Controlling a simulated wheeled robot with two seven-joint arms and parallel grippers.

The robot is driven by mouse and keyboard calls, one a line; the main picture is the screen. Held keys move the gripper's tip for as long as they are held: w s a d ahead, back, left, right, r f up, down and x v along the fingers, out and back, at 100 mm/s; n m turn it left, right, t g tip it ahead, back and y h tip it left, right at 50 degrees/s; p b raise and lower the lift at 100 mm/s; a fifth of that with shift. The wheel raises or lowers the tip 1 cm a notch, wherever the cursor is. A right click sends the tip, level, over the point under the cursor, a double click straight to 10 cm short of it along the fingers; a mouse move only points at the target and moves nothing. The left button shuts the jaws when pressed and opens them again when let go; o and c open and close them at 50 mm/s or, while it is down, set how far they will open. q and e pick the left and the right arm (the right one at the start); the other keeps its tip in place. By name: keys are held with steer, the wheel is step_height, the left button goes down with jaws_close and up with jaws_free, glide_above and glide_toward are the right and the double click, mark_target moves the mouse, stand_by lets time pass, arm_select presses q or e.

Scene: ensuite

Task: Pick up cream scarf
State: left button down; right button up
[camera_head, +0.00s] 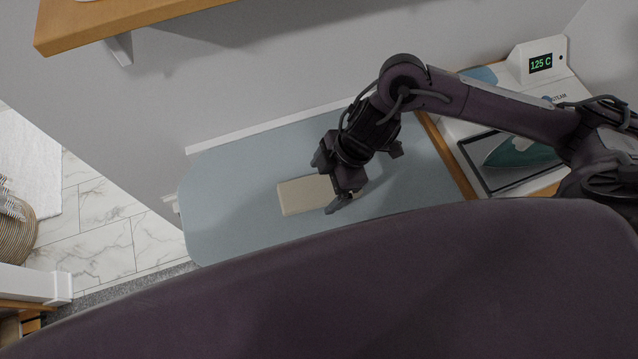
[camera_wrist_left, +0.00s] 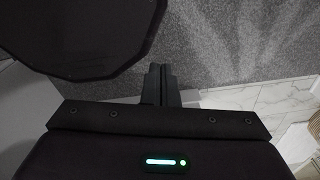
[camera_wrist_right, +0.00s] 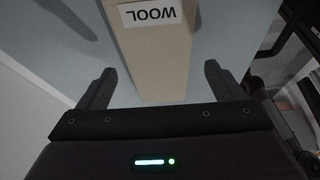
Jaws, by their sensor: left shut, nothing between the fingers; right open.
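The cream scarf (camera_head: 301,196) is a flat folded beige rectangle lying on the blue ironing board (camera_head: 225,190). In the right wrist view the scarf (camera_wrist_right: 152,62) carries a white label reading "WOOL" and reaches between the fingers. My right gripper (camera_head: 347,188) is over the scarf's right end and hides part of it. In the right wrist view the right gripper (camera_wrist_right: 160,78) is open, with a finger on each side of the scarf and gaps between. My left gripper (camera_wrist_left: 158,82) is shut and empty, above grey carpet in the left wrist view.
A steam station (camera_head: 541,66) showing "125 C" and a teal iron (camera_head: 520,151) on its stand are to the right of the board. A wooden shelf (camera_head: 130,22) juts from the wall at upper left. Marble tile (camera_head: 105,230) shows at left. The board's left end is clear.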

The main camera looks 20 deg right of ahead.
steer(key=shift+x, duration=1.05)
steer(key=shift+w, duration=0.1)
steer(key=c, duration=0.7)
arm_select(q)
steer(key=shift+w+d+r, duration=0.1)
steer(key=shift+w+r, duration=0.1)
steer(key=shift+w, duration=0.55)
arm_select(e)
steer(key=c, duration=0.4)
steer(key=shift+r, duration=0.1)
